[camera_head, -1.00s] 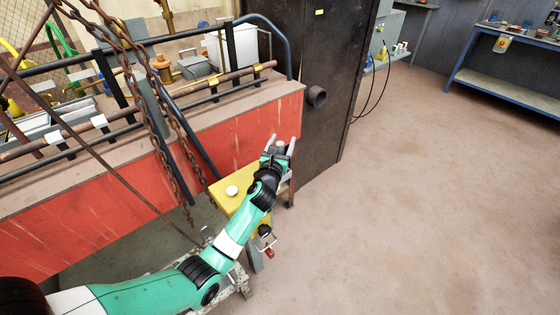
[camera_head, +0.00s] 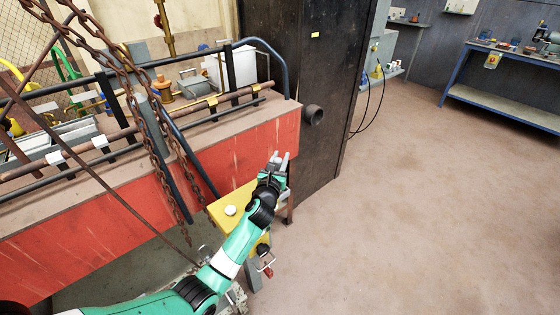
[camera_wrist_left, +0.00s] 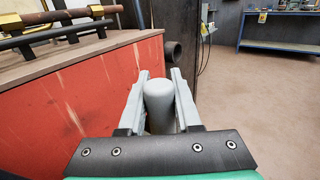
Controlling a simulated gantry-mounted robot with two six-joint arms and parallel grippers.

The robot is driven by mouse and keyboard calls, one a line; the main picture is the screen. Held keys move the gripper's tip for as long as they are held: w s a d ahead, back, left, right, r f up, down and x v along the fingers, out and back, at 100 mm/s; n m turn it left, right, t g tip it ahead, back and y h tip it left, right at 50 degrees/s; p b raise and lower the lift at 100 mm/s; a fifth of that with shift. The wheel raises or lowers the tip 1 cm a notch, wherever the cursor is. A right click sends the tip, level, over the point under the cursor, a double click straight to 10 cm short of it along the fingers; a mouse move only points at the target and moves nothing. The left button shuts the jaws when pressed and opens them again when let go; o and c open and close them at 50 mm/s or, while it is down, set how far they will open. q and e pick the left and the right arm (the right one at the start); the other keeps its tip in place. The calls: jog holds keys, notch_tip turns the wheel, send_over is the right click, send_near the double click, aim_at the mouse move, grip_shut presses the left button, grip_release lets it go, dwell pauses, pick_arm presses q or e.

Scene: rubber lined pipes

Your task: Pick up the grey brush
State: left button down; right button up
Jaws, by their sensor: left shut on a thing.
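The grey brush shows as a smooth grey cylinder with a rounded end (camera_wrist_left: 158,98) in the left wrist view, standing between the fingers of my left gripper (camera_wrist_left: 160,92). The fingers are shut on it from both sides. The rest of the brush is hidden by the gripper. In the head view my left gripper (camera_head: 279,161) is in front of the right end of the red wall, above the far end of a yellow-topped stand. My right gripper is in neither view.
The yellow top (camera_head: 231,206) carries a white round knob (camera_head: 230,210). Rusty chains (camera_head: 148,130) hang left of my arm. A red wall (camera_head: 120,205), a dark cabinet (camera_head: 300,60) and a pipe stub (camera_head: 313,115) stand close by. The floor (camera_head: 410,220) at the right is open.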

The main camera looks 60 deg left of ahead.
pick_arm(q)
jog(key=s+d+r+p, duration=0.2)
jog(key=d+r+p, duration=0.3)
jog(key=d+r, duration=0.1)
jog(key=s+d+r+p, duration=0.2)
jog(key=d+r+p, duration=0.3)
jog(key=d, duration=0.2)
jog(key=shift+s+d+r+p, duration=0.15)
jog(key=shift+s+r+p, duration=0.15)
jog(key=shift+r, duration=0.2)
